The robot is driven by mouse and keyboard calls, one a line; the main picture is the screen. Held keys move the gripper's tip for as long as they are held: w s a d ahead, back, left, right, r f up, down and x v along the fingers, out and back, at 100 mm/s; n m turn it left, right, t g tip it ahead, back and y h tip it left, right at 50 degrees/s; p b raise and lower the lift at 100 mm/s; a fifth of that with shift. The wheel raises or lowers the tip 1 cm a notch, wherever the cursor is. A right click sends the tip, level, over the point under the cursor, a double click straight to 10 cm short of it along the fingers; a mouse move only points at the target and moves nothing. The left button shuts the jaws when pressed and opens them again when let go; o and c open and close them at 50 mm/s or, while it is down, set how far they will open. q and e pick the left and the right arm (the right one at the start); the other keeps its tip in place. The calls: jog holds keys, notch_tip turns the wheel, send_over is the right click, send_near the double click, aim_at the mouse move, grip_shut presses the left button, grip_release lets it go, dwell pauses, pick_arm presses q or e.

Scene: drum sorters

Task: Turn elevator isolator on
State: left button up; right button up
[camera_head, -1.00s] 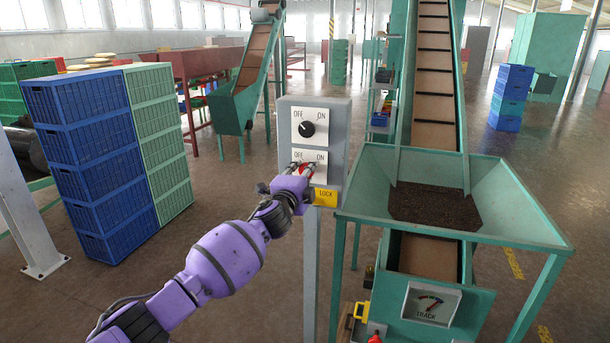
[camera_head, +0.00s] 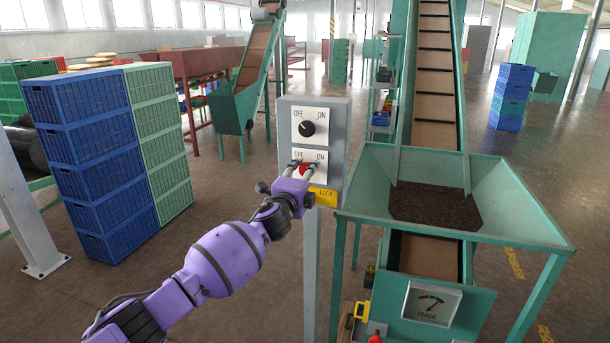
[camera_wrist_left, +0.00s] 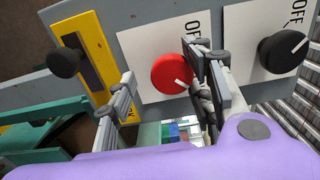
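A grey control box (camera_head: 334,150) on a post carries two OFF/ON switches. The upper one has a black knob (camera_head: 307,129), whose pointer is toward OFF. The lower one has a red knob (camera_head: 304,170), also seen in the left wrist view (camera_wrist_left: 170,74); its white pointer lies toward the ON side, though the ON label is hidden there. My left gripper (camera_head: 305,165) is in front of the red knob, its fingers apart on either side of it. In the left wrist view the gripper (camera_wrist_left: 160,75) appears empty; contact cannot be told. My right gripper is not in view.
A yellow LOCK plate (camera_head: 325,197) sits under the red knob. A green hopper (camera_head: 510,215) with dark soil and a conveyor stands close at the right, with a TRACK dial (camera_head: 430,302) below. Blue crates (camera_head: 95,160) are stacked at the left. Floor is free between.

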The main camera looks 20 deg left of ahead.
pick_arm(q)
jog(key=shift+s+r, duration=0.1)
dwell(0.4)
jog(key=s, duration=1.2)
